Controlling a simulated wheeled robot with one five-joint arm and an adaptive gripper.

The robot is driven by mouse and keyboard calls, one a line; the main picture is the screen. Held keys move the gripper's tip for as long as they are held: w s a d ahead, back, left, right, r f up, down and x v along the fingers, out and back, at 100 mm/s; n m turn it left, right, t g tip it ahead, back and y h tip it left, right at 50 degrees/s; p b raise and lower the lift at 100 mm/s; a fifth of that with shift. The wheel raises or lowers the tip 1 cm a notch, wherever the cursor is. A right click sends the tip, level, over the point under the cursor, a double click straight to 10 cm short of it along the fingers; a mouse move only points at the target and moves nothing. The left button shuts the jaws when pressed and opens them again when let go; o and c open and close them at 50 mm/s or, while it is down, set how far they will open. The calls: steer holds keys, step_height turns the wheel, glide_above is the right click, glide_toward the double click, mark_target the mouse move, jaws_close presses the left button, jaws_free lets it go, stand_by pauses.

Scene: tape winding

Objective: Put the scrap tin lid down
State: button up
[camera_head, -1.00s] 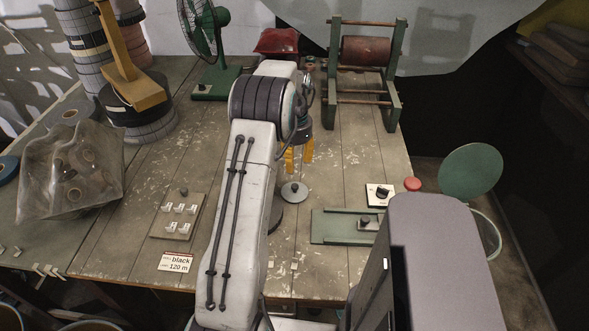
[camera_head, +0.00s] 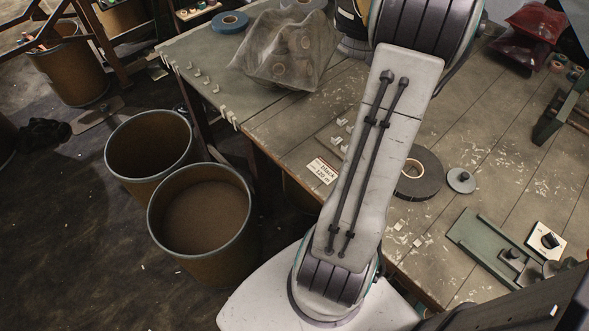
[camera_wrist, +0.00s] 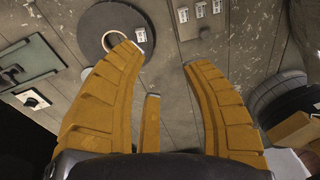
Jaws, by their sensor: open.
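My gripper (camera_wrist: 163,62) is open and empty in the wrist view, its orange fingers spread above the wooden table (camera_wrist: 160,85). A black tape roll (camera_wrist: 92,30) lies flat on the table by the left fingertip. It also shows in the head view (camera_head: 425,178), partly behind my arm. In the head view my gripper is not visible.
Two open brown bins (camera_head: 150,143) (camera_head: 205,258) stand on the floor left of the table. A clear bag of rolls (camera_head: 285,50) sits at the table's left. A green fixture (camera_head: 490,247) and a white dial box (camera_head: 546,241) lie at the right.

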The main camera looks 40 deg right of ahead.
steer(key=w+a+r+n+t, duration=0.1)
steer(key=w+a+r+n, duration=0.15)
steer(key=a, duration=0.45)
steer(key=w+a+r+n, duration=0.1)
steer(key=a+n, duration=0.2)
steer(key=a, duration=0.4)
steer(key=w+a+r+n+t, duration=0.1)
steer(key=w+a+n, duration=0.15)
steer(key=a, duration=0.45)
steer(key=s+a+f+n, duration=0.1)
steer(key=s+a+n, duration=0.3)
steer(key=a, duration=0.4)
steer(key=s+a+n+t+y, duration=0.1)
steer(key=s+a+n, duration=0.3)
steer(key=a, duration=0.4)
steer(key=shift+a+f+n, duration=0.15)
steer(key=shift+f+n, duration=0.2)
steer(key=shift+n, duration=0.45)
